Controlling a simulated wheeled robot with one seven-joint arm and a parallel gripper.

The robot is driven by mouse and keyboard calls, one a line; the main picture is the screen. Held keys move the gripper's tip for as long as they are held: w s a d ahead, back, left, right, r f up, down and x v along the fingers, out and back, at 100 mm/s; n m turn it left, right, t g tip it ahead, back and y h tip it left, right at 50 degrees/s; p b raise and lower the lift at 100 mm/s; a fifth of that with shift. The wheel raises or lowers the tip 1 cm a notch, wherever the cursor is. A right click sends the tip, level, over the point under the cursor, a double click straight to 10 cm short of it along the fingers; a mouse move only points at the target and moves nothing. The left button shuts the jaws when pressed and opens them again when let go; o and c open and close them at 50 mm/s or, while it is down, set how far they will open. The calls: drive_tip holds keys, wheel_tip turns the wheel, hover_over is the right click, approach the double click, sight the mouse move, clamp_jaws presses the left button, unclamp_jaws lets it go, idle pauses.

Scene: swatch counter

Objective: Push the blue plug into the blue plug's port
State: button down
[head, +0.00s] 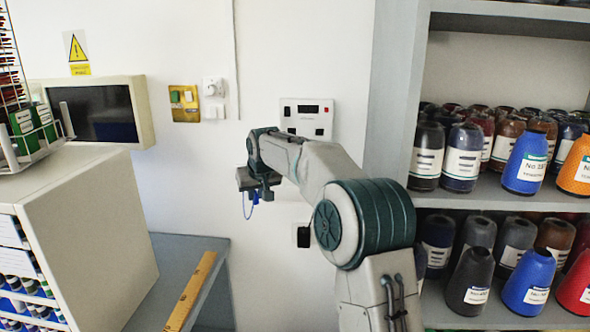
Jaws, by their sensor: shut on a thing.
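My gripper (262,190) is in front of the white wall, pointing down. It is shut on the blue plug (256,198), of which only a small blue part and a thin hanging blue cable show. A white wall panel (318,131) with a dark display is behind my arm and partly hidden by it. A dark socket-like fitting (303,236) is on the wall lower right of the gripper, partly hidden by my arm. I cannot tell which opening is the blue plug's port. The plug appears apart from both fittings.
A grey shelf (403,90) with several labelled bottles stands at the right.

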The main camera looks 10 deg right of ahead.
drive_tip(key=s+a+f+n, duration=0.1)
drive_tip(key=s+f, duration=0.2)
drive_tip(key=f, duration=0.3)
drive_tip(key=s+a+f, duration=0.1)
drive_tip(key=s+f, duration=0.3)
drive_tip(key=f, duration=0.2)
drive_tip(key=s+d+f+m+h+p, duration=0.1)
drive_tip(key=s+d+f+m+p, duration=0.15)
drive_tip(key=s+d+f, duration=0.95)
drive_tip(key=w+a+r+n+t+h+b, duration=0.1)
drive_tip(key=w+r+n+t+b, duration=0.1)
drive_tip(key=w+r+n, duration=0.5)
drive_tip(key=w+r+n+t+b, duration=0.2)
drive_tip(key=w+r+n, duration=0.25)
drive_tip(key=r, duration=0.55)
wheel_tip(320, 180, up, 22)
drive_tip(key=w+n+t+y+b, duration=0.1)
drive_tip(key=w+n+t+y, duration=0.2)
drive_tip(key=n+t+y, duration=0.2)
drive_tip(key=n+t, duration=0.2)
drive_tip(key=n, duration=0.1)
drive_tip(key=shift+n+y+b, duration=0.3)
drive_tip(key=shift+b, duration=0.1)
